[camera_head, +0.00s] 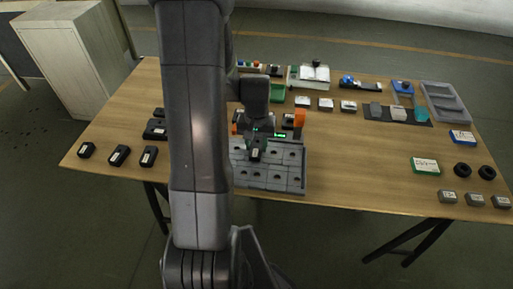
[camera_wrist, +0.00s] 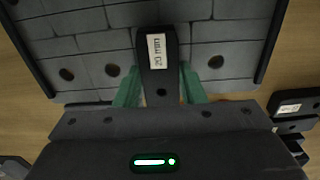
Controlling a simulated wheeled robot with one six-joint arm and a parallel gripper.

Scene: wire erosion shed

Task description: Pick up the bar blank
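A dark block with a white label (camera_wrist: 157,55), which I take for the bar blank, lies between the green fingers of my gripper (camera_wrist: 160,88) in the wrist view. The fingers press close on both its sides, and its label reads like "20 mm". In the head view the block (camera_head: 256,153) is over the grey slabbed plate with holes (camera_head: 290,184), which also shows in the wrist view (camera_wrist: 90,45). I cannot tell whether the block touches the plate or is just above it. My arm hides part of the plate's left side.
Black labelled blocks (camera_head: 119,155) stand on the wooden table (camera_head: 345,180) at left. Grey blocks (camera_head: 325,104), a green tray (camera_head: 277,92) and a grey rack (camera_head: 446,101) are farther back. Black rings (camera_head: 462,170) and a green labelled box (camera_head: 425,166) lie at right. The middle right is clear.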

